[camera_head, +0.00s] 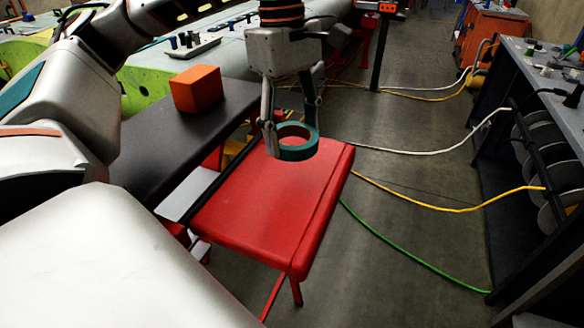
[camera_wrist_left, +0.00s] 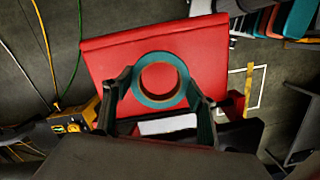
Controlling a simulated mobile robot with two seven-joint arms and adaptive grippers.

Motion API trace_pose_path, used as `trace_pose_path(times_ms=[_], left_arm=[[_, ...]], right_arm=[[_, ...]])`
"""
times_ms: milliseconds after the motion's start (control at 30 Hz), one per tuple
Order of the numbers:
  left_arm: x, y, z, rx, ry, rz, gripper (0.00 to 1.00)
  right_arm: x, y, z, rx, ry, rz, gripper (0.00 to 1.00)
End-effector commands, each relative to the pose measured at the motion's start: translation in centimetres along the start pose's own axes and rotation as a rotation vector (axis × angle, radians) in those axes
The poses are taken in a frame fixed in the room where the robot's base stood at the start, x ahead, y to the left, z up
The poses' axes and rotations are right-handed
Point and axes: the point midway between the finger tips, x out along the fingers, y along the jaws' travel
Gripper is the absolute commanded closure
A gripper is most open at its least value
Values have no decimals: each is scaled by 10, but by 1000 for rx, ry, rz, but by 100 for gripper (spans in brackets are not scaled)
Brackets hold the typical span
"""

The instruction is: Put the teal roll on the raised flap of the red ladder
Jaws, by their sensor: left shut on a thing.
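The teal roll (camera_head: 298,153) is a teal ring with a reddish-brown inner core. My left gripper (camera_head: 293,139) points down with its fingers on either side of the roll and is shut on it. The red raised flap (camera_head: 270,205) of the red ladder lies directly under the roll, which is near its far end. I cannot tell whether the roll touches the flap. In the left wrist view the teal roll (camera_wrist_left: 143,97) sits between the fingertips, with the red flap (camera_wrist_left: 105,60) behind it. My right gripper is not in view.
A dark bench top (camera_head: 150,145) stands left of the flap, with an orange cube (camera_head: 197,89) on it. A grey rack (camera_head: 540,110) with spools stands at the right. White, yellow and green cables cross the floor between them. Much of the flap's near part is clear.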

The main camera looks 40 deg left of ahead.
Motion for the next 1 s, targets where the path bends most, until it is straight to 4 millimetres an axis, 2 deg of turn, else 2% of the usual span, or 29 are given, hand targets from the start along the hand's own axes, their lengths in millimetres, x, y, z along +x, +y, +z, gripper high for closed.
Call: trace_pose_path(times_ms=[33,100,367,600,1000], left_arm=[[12,0,-2,-1,0,-4,65],[24,0,-3,0,0,-3,65],[45,0,-6,0,0,-2,65],[77,0,-9,0,0,-1,65],[82,0,-10,-1,0,0,65]], right_arm=[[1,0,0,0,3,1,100],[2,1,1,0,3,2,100],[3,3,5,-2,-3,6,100],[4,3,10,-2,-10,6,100],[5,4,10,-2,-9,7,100]])
